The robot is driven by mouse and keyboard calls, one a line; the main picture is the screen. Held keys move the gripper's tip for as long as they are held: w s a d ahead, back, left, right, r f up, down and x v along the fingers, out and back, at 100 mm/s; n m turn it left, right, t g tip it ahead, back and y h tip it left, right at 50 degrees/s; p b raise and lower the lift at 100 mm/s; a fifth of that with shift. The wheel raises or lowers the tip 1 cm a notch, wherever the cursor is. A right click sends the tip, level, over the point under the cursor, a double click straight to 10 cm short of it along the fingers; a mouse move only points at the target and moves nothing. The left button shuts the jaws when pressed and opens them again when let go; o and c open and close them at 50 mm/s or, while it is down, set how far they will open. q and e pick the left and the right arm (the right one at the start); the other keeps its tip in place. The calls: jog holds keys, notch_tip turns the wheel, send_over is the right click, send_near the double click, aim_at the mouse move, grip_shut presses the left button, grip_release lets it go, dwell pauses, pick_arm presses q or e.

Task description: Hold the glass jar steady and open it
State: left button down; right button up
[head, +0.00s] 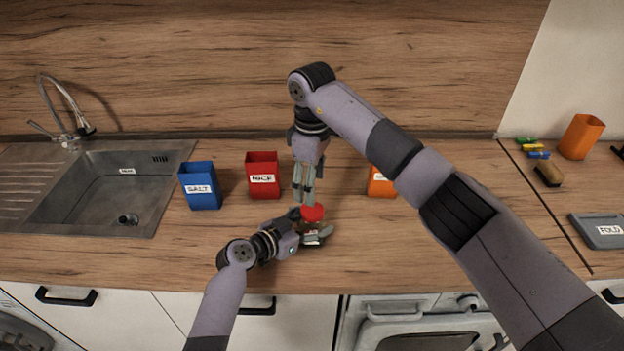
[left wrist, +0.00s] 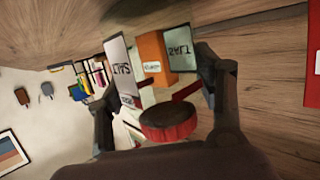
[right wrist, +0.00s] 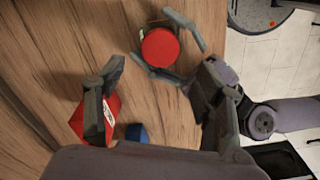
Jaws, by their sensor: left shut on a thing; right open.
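The glass jar (head: 311,239) stands on the wooden counter near its front edge, mostly hidden by my left gripper. Its round red lid (head: 312,213) is on top. My left gripper (head: 315,235) is shut around the jar's body from the left, below the lid. In the right wrist view the lid (right wrist: 160,47) sits between the left gripper's fingers. The lid also shows in the left wrist view (left wrist: 168,120). My right gripper (head: 304,196) points down, open and empty, just above and behind the lid; no contact shows.
A blue SALT container (head: 200,187) and a red container (head: 263,178) stand left of the jar. An orange container (head: 381,184) stands to the right, partly behind my right arm. The sink (head: 105,190) is at far left.

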aim_at(312, 209)
notch_tip(312, 209, down, 8)
jog(key=shift+r, duration=0.2)
jog(key=shift+c, duration=0.3)
